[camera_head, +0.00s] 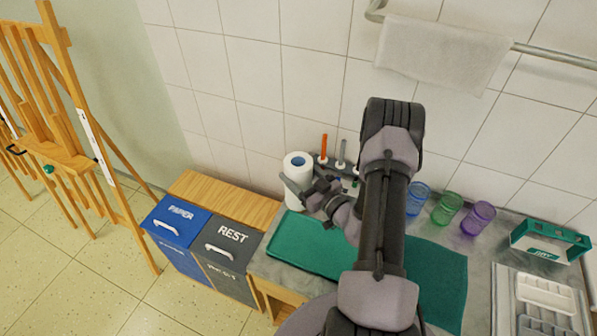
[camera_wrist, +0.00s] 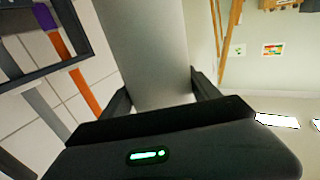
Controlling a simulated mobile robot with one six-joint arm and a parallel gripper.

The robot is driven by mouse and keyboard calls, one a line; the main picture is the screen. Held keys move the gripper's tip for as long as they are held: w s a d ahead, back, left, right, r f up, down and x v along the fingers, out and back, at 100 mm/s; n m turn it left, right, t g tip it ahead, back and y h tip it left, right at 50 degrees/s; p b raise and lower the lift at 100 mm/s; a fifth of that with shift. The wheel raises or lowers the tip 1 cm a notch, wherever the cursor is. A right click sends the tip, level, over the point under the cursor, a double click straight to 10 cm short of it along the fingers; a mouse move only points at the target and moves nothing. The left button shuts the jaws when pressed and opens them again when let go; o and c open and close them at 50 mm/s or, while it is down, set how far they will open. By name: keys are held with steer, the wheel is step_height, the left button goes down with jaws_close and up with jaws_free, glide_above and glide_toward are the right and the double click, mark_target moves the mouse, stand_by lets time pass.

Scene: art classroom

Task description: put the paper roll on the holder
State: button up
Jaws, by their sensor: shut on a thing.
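The white paper roll (camera_head: 297,165) stands upright, with a blue core showing at its top, at the back left of the counter by the tiled wall. My gripper (camera_head: 303,193) reaches it from the front right and is shut on it. In the wrist view the roll (camera_wrist: 145,45) fills the space between the two fingers (camera_wrist: 158,95). Whether the roll's base touches the counter is hard to tell, as the gripper and arm partly hide it. I cannot make out a paper roll holder for certain in either view.
A rack with upright orange (camera_head: 324,146) and grey tools stands right of the roll. A green tray (camera_head: 300,245) lies in front. Coloured cups (camera_head: 447,207), a green-and-white caddy (camera_head: 550,241) and a white tray (camera_head: 545,293) are right. Blue (camera_head: 172,222) and grey bins (camera_head: 232,240) stand left.

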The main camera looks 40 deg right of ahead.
steer(key=o, duration=1.6)
steer(key=shift+c, duration=0.2)
steer(key=shift+o, duration=0.4)
step_height(320, 180, up, 8)
steer(key=p, duration=0.7)
steer(key=shift+p, duration=0.35)
